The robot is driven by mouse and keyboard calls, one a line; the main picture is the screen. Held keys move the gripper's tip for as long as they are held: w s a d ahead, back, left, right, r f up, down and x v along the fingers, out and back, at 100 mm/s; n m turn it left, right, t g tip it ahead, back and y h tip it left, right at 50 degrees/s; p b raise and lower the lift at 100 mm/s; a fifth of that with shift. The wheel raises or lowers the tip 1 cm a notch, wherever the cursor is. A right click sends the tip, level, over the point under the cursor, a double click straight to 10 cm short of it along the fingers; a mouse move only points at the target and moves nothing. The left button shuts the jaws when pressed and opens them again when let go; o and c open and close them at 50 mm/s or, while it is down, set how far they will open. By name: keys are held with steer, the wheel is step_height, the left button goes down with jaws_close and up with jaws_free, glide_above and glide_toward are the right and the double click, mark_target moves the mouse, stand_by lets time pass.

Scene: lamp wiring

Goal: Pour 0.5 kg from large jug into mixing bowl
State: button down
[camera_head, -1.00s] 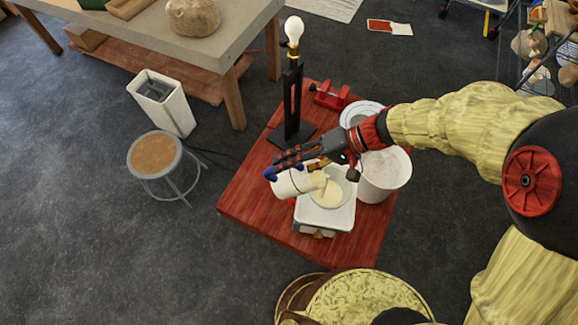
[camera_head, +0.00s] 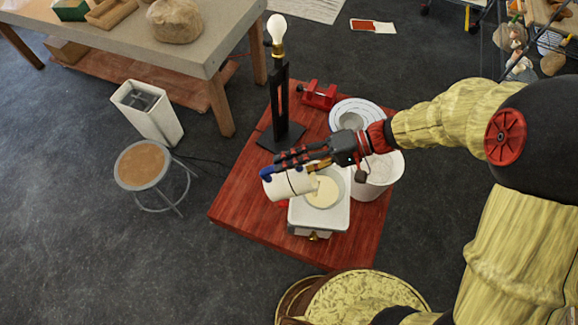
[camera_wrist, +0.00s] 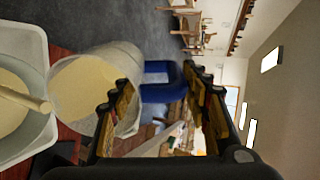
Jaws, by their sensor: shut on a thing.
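My gripper (camera_head: 292,163) is shut on the large jug, a white jug (camera_head: 287,184) with a blue handle. The blue handle (camera_wrist: 162,82) sits between my fingers in the wrist view. The jug is tipped on its side, its mouth facing right toward the mixing bowl (camera_head: 342,190). A cream-coloured stream (camera_wrist: 28,101) runs from the jug's mouth into the bowl in the wrist view. The bowl holds cream-coloured material and stands on a white scale (camera_head: 318,217). No scale reading is legible.
The red table (camera_head: 240,208) also holds a black lamp stand (camera_head: 280,105) with a bulb, a red vise (camera_head: 319,95), a white bucket (camera_head: 372,188) and a round white container (camera_head: 343,106). A stool (camera_head: 143,166) stands left; the table's left corner is clear.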

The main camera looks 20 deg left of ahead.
mark_target(270, 176)
steer(key=shift+w+d+f+y+b, duration=0.25)
steer(key=shift+d+y+b, duration=0.1)
steer(key=shift+b, duration=0.45)
steer(key=shift+r, duration=0.2)
